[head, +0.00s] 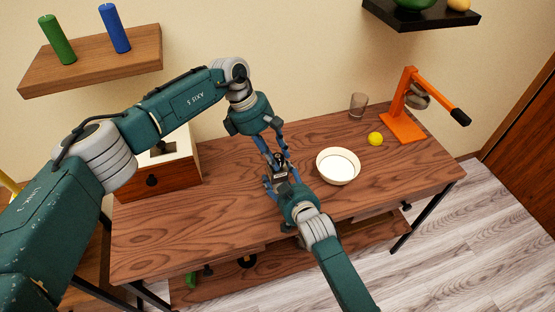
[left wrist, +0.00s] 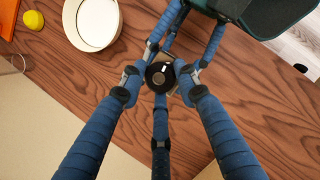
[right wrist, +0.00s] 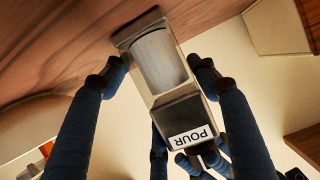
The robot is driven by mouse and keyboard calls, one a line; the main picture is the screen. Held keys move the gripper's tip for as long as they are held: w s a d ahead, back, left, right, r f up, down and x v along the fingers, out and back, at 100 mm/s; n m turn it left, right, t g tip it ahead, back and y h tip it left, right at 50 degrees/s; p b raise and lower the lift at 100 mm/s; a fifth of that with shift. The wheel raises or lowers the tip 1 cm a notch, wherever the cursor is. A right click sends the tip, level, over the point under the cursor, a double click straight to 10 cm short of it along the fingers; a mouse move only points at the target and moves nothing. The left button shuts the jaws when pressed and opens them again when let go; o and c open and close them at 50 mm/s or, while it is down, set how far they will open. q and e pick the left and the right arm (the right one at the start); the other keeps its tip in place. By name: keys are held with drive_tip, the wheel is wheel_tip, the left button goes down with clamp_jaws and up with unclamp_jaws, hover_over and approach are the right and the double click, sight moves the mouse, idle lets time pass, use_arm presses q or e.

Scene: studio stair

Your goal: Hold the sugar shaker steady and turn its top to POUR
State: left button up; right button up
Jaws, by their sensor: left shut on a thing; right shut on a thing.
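The sugar shaker (head: 280,176) stands on the wooden table between my two grippers, mostly hidden by them in the head view. In the right wrist view its body (right wrist: 160,60) is pale with a grey rounded front, and a dark collar carries a white POUR label (right wrist: 190,137). Its round black top (left wrist: 158,78) with a small white mark shows in the left wrist view. My left gripper (head: 274,158) comes from above, its fingers shut around the top. My right gripper (right wrist: 160,76) is shut on the body from the front. Whether mark and label line up, I cannot tell.
A white bowl (head: 338,166) stands close right of the grippers. A wooden box (head: 165,178) is at the left. The front left of the table (head: 180,232) is clear.

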use_arm(q)
drive_tip(key=shift+d+r+m, duration=0.25)
drive_tip(key=shift+d+m, duration=0.05)
drive_tip(key=shift+m+g, duration=0.3)
drive_tip(key=shift+m, duration=0.1)
drive_tip(key=o, duration=1.1)
drive_tip(key=shift+s, duration=0.1)
drive_tip(key=shift+o, duration=0.4)
drive_tip(key=shift+a+f, duration=0.1)
drive_tip(key=v, duration=1.2)
